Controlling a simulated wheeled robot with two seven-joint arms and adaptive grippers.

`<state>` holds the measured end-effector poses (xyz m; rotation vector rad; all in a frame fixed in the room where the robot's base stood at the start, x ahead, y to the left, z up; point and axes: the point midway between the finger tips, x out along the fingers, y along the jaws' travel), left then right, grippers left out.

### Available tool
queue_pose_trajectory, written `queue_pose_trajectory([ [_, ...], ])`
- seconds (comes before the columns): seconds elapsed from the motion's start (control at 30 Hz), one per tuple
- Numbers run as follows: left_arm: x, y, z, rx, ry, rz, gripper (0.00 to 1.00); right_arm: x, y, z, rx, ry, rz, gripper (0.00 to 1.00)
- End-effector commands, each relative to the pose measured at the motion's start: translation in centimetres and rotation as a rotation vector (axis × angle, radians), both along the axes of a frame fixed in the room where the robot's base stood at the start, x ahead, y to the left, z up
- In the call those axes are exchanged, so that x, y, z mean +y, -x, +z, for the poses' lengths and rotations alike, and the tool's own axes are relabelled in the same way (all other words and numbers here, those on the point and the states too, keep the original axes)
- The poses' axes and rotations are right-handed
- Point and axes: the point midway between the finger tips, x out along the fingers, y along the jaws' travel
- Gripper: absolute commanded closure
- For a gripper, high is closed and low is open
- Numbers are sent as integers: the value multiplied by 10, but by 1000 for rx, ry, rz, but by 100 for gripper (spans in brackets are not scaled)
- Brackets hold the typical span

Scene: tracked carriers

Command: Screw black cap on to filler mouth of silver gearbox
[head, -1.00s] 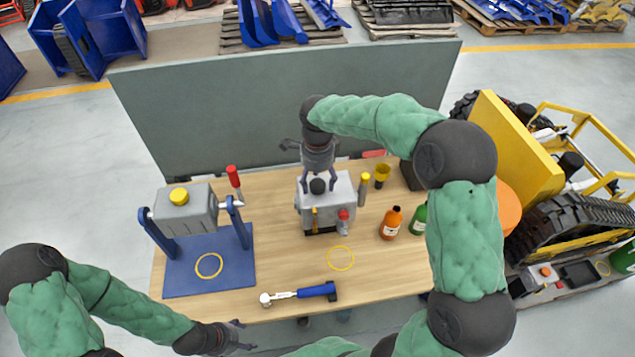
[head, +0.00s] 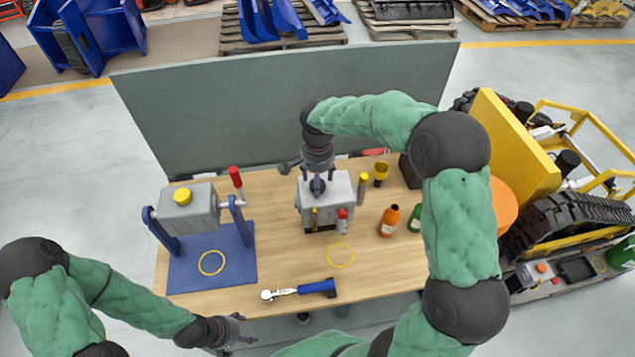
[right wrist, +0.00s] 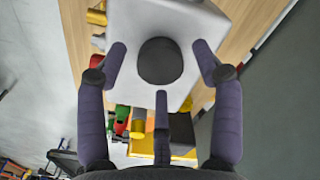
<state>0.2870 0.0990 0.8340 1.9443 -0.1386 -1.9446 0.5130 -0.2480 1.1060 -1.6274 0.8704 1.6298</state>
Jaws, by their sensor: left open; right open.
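The silver gearbox (head: 340,190) stands at the back middle of the wooden table. The black cap (right wrist: 160,61) sits on its top face; the filler mouth is not seen, so I cannot tell how the cap is seated. My right gripper (head: 317,186) points down over the cap. In the right wrist view its open fingers (right wrist: 160,55) stand on both sides of the cap with gaps, and a third finger lies below it in the picture. My left gripper (head: 240,331) is open and empty, off the table's front edge.
A grey unit with a yellow cap (head: 188,208) stands on a blue stand (head: 215,272) at left. A torque wrench (head: 300,290) lies at the front. An orange bottle (head: 389,221) and a yellow funnel cup (head: 381,173) are right of the gearbox. A grey panel (head: 220,120) rises behind.

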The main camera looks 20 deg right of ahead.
Motion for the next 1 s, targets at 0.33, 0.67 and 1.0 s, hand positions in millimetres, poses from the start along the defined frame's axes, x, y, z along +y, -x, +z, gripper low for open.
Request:
queue_pose_trajectory([
  [0.33,0,1,11,1,0,0,31,0,0,1,0,0,289,33],
  [0.67,0,0,25,1,0,0,31,0,0,1,1,0,674,33],
  [1.0,0,0,29,1,0,0,31,0,0,0,-1,0,861,33],
])
